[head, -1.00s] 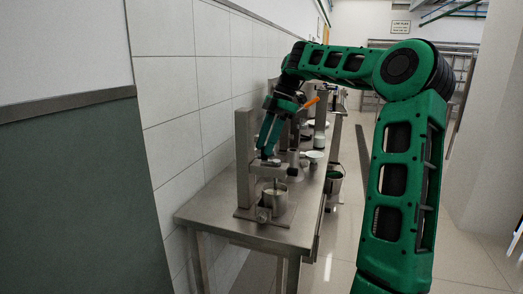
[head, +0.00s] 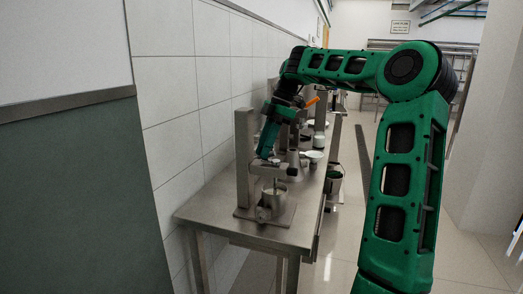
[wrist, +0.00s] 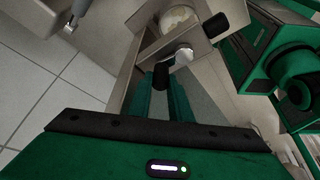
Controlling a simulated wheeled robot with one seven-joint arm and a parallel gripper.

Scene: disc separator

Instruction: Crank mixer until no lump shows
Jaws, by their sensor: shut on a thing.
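The mixer (head: 245,168) stands on the near end of the steel table, with an upright column, a side arm and a metal pot (head: 275,198) under it. In the wrist view the pot (wrist: 178,18) shows at the top with pale cream contents, partly covered by the mixer's arm; I cannot tell whether a lump shows. The crank's black handle (wrist: 161,76) and metal lever (wrist: 178,57) lie below the pot in that view. My gripper (head: 264,154) reaches down over the mixer top. Its fingers (wrist: 160,92) are shut on the crank handle.
The steel table (head: 235,225) runs along the tiled wall on the left. Several bowls and other items, including a pale bowl (head: 314,156), stand farther back. A bucket (head: 334,180) is at the table's right side. The floor to the right is clear.

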